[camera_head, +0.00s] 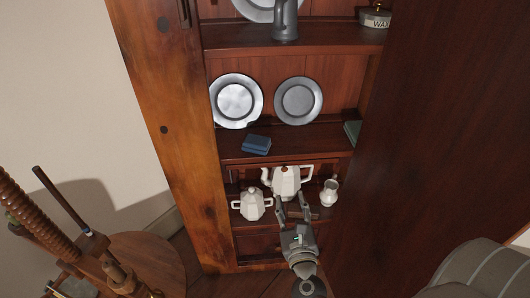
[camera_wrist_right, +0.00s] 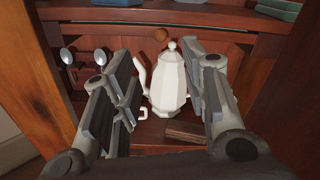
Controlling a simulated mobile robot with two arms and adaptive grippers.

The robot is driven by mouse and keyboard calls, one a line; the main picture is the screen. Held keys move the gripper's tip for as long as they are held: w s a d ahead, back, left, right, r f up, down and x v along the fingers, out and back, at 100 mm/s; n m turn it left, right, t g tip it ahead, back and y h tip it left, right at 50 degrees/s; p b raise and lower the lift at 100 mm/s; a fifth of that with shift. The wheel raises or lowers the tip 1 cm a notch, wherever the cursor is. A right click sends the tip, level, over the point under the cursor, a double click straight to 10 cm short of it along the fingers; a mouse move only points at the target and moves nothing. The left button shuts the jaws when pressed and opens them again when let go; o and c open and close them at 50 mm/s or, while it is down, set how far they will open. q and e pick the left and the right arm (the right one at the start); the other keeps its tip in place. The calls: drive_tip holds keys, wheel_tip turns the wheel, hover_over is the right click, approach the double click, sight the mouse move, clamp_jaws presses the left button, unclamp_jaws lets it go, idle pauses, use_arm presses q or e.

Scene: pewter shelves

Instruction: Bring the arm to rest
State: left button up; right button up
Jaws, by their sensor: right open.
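My right gripper (camera_head: 293,204) is open and empty in front of the lower shelf of the cupboard (camera_head: 280,141). Its two fingers also frame the right wrist view (camera_wrist_right: 158,58), spread apart. A white faceted pot (camera_wrist_right: 170,88) stands upright beyond and between the fingers. It shows in the head view as a white pot with spout and handle (camera_head: 287,181). No contact between fingers and pot is visible. My left gripper is not in view.
A white lidded pot (camera_head: 252,205) and a small white jug (camera_head: 329,193) flank the middle pot. A blue box-like item (camera_head: 256,144) and pewter plates (camera_head: 298,100) are above. A dark door panel (camera_head: 435,130) bounds the right. A round wooden table (camera_head: 150,262) stands left.

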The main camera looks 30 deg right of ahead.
drive_tip(key=s+a+f+n+g+y, duration=0.1)
drive_tip(key=a+f+n+g+y, duration=0.1)
drive_tip(key=a+f+n+y, duration=0.75)
drive_tip(key=s+a+f+n+g+y, duration=0.15)
drive_tip(key=a+f+n, duration=0.4)
drive_tip(key=n, duration=0.85)
drive_tip(key=s+f+n+g, duration=0.5)
drive_tip(key=s+f+n, duration=0.15)
drive_tip(key=f, duration=0.25)
drive_tip(key=s+d+f+n+g+h, duration=0.4)
drive_tip(key=s+d+f+n+g, duration=0.2)
drive_tip(key=s+f+n, duration=0.4)
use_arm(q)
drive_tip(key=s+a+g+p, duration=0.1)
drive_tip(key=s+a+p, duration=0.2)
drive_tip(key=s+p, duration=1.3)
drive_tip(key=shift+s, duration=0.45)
use_arm(e)
drive_tip(key=s+d+r+g, duration=0.1)
drive_tip(key=s+d, duration=0.2)
drive_tip(key=s, duration=1.4)
drive_tip(key=shift+s+d+r, duration=0.15)
drive_tip(key=shift+s, duration=0.1)
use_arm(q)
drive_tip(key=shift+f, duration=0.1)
